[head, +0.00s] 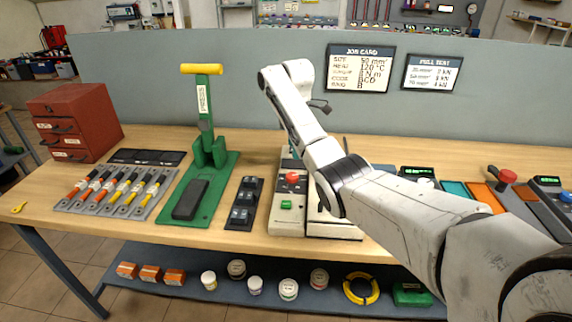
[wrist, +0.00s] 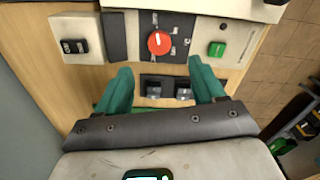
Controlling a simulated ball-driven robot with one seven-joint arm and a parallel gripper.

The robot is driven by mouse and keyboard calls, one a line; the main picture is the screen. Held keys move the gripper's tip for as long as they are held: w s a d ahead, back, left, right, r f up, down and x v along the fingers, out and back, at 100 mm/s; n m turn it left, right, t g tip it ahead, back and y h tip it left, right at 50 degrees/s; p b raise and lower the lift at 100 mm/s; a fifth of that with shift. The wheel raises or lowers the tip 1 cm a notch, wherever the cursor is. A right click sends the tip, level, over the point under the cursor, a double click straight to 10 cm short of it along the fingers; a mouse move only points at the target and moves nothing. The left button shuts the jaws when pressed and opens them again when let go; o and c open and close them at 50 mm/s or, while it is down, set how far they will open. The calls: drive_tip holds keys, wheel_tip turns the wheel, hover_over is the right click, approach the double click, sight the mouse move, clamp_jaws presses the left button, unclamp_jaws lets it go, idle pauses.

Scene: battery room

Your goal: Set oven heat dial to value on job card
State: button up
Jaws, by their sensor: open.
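The job card (head: 360,68) hangs on the grey-blue partition; its heat line appears to read 120 °C. The oven (head: 287,217) is a pale unit on the bench with a red heat dial (head: 292,177) and a green button (head: 286,204). In the wrist view the red dial (wrist: 160,43) sits on a dark plate, its white mark pointing roughly to the picture's top. The scale marks are too small to read. My gripper (wrist: 160,72) is open and empty, its green fingers apart, just below the dial in that picture and not touching it. In the head view I cannot make out the fingers.
A black die tray (head: 243,205) lies left of the oven; its dark blocks (wrist: 165,88) show between my fingers. A green press (head: 208,150) stands further left, beside several coloured-handled tools. A pull-test card (head: 433,73) hangs right of the job card. My arm covers the bench right of the oven.

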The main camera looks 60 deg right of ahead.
sight(293, 175)
wheel_tip(293, 175, down, 11)
drive_tip(key=shift+w+r+p, duration=0.15)
drive_tip(key=shift+p, duration=0.3)
drive_tip(key=shift+c, duration=0.3)
drive_tip(key=c, duration=1)
